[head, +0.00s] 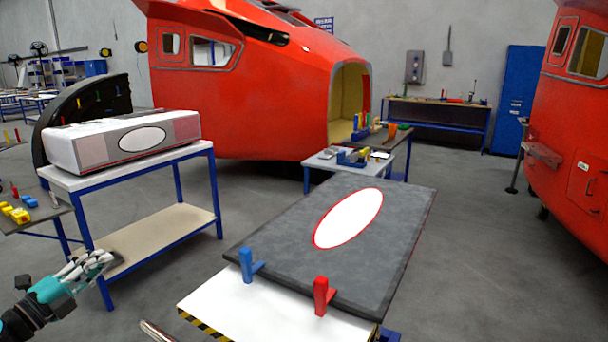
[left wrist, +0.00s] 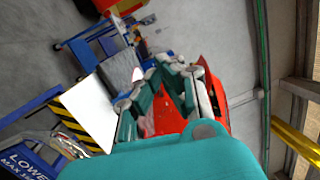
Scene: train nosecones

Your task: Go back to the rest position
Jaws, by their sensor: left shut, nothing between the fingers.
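My left gripper (head: 98,262) shows at the lower left of the head view, on a teal and black arm that comes in from the left edge. It is shut and empty, in front of the blue-legged table and apart from the dark grey panel. In the left wrist view its teal and grey fingers (left wrist: 165,88) show in the middle, with nothing held between them. My right gripper is in neither view.
A dark grey panel (head: 280,255) with a white oval lies on a white-topped stand (head: 225,305); blue and red clamps sit at its near edge. A blue-legged table (head: 170,160) carries a white box (head: 120,140). Red train nosecones (head: 260,85) stand behind and right. Grey floor lies between.

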